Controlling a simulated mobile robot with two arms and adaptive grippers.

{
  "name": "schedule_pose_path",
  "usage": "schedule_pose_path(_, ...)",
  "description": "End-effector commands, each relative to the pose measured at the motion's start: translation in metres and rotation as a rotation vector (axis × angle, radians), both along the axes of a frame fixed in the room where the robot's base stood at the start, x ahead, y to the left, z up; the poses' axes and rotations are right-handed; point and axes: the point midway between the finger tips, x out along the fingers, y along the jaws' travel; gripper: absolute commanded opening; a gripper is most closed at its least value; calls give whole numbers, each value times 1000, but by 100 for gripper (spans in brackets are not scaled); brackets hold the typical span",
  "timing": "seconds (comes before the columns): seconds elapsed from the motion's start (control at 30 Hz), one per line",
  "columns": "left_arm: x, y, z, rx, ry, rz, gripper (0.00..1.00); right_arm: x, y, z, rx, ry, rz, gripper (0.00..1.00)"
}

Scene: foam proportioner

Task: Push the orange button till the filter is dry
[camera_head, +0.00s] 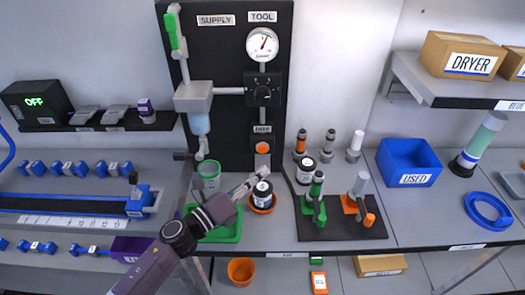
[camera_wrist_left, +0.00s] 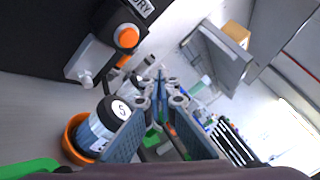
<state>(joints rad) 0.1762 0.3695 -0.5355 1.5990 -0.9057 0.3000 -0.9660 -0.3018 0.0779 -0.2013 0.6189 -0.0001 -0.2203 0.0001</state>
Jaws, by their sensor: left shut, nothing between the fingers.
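The orange button (camera_head: 262,147) sits low on the black panel, on a block with a small label above it. In the left wrist view it shows large (camera_wrist_left: 128,36), with a grey nozzle below it. My left gripper (camera_head: 263,171) is shut and empty, its tips just below and in front of the button, apart from it in the wrist view (camera_wrist_left: 161,82). A dark canister with a white label (camera_head: 262,195) stands in an orange dish below the gripper; it also shows in the wrist view (camera_wrist_left: 96,132). I cannot tell which item is the filter. My right gripper is out of view.
A pressure gauge (camera_head: 262,44) and a black knob box (camera_head: 263,90) are above the button. A blue-bowled unit (camera_head: 199,122) hangs to the left, over a green tray (camera_head: 226,235). Bottles and a black mat (camera_head: 318,231) stand to the right, with a blue bin (camera_head: 405,158) beyond.

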Motion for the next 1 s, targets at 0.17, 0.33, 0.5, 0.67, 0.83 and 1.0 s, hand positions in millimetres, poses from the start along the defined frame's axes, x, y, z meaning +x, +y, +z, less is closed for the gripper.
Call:
schedule_pose_path(0.17,26,0,-1,0,-1,1,0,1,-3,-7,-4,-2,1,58)
schedule_pose_path(0.33,44,0,-2,0,0,0,0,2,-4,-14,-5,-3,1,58)
schedule_pose_path(0.5,52,0,-1,-1,1,0,0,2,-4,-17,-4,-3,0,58)
schedule_pose_path(0.67,53,0,0,-1,1,0,0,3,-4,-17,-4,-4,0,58)
schedule_pose_path(0.83,53,0,0,-1,1,0,0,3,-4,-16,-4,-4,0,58)
schedule_pose_path(1.0,53,0,0,-1,1,0,0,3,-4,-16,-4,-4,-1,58)
